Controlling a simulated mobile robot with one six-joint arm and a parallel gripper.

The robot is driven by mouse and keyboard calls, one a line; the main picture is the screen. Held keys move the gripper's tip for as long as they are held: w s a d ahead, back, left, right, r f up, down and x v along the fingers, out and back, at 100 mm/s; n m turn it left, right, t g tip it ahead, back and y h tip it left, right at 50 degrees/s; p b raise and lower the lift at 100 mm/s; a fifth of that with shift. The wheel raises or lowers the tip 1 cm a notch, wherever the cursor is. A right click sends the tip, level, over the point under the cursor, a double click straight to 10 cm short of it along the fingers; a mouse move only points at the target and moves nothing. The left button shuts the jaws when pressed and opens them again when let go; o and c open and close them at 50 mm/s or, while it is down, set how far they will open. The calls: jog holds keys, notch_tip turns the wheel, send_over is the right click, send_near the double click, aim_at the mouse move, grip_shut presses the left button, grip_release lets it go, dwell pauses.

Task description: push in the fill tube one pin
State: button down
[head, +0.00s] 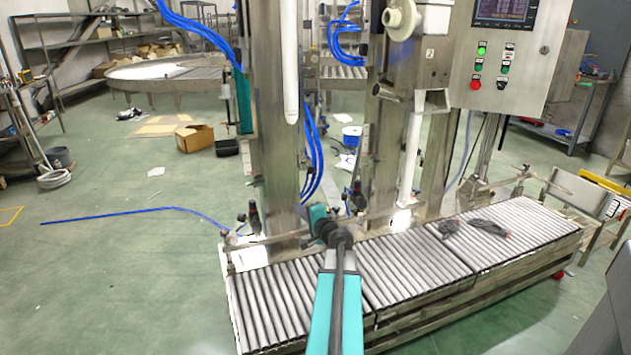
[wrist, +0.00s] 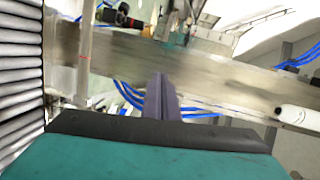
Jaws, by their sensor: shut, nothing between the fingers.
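A white fill tube (head: 290,70) with a rounded tip hangs at a steel column in the head view. A tube end that looks like it shows at the right of the wrist view (wrist: 295,114). A second white tube (head: 411,150) stands further right. I cannot make out which small part is the fill tube one pin. My gripper (wrist: 162,82) is shut and empty, pointing at the steel column (wrist: 215,75); I cannot tell whether it touches.
A roller conveyor (head: 300,300) runs along the front. Black clamp knobs (head: 254,215) and a rail stand along its back edge. A control box (head: 510,60) hangs at upper right. Blue hoses (head: 315,150) hang behind the column. Green floor is open at left.

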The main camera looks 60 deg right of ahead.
aim_at(312, 171)
jog(key=s+d+r+m+h, duration=0.3)
jog(key=s+d+r, duration=0.2)
jog(key=s+d, duration=0.2)
jog(key=shift+s+d+r+h+b, duration=0.25)
jog(key=shift+s+r+h+b, duration=0.1)
jog(key=shift+b, duration=0.1)
jog(key=shift+w, duration=0.15)
jog(key=shift+f+p+x, duration=0.1)
jog(key=shift+p+x, duration=0.15)
jog(key=shift+x, duration=3.2)
jog(key=shift+f+p+x, duration=0.15)
jog(key=shift+p+x, duration=0.05)
jog(key=shift+x, duration=3.3)
jog(key=shift+d, duration=0.1)
